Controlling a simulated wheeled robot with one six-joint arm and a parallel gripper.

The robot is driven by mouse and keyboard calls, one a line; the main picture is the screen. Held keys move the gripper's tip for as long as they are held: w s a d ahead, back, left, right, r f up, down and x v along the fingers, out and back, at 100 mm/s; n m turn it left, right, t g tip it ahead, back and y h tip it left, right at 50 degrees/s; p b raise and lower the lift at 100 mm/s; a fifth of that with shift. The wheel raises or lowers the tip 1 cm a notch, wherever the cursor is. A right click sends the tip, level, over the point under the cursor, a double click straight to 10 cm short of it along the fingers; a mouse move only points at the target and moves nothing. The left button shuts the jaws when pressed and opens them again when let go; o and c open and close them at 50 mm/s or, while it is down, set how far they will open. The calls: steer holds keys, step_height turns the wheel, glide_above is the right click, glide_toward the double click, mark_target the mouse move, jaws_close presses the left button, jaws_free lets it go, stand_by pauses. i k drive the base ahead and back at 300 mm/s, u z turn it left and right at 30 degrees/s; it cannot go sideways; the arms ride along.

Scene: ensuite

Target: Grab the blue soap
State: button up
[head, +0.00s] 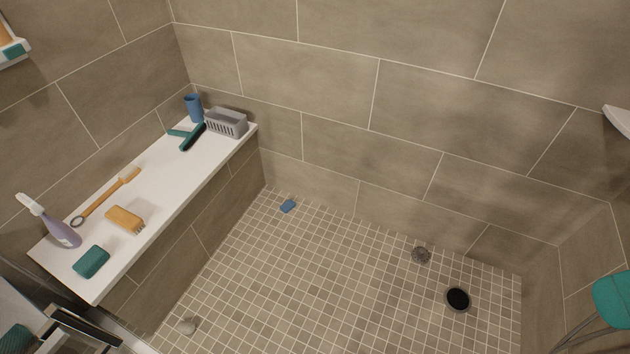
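A small blue soap (288,206) lies on the tiled shower floor (330,270), close to the far wall and a little right of the bench's far end. Nothing covers it, and clear floor lies around it in the head view. I cannot see my gripper in this view.
A black round object (457,299) and a teal seat (612,300) are right.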

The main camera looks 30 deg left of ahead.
mark_target(287, 206)
steer(key=u, duration=0.15)
steer(key=i, duration=1.5)
steer(key=u, duration=1.05)
steer(key=i, duration=0.85)
steer(key=u, duration=1.45)
steer(key=i, duration=0.6)
steer(key=u, duration=0.35)
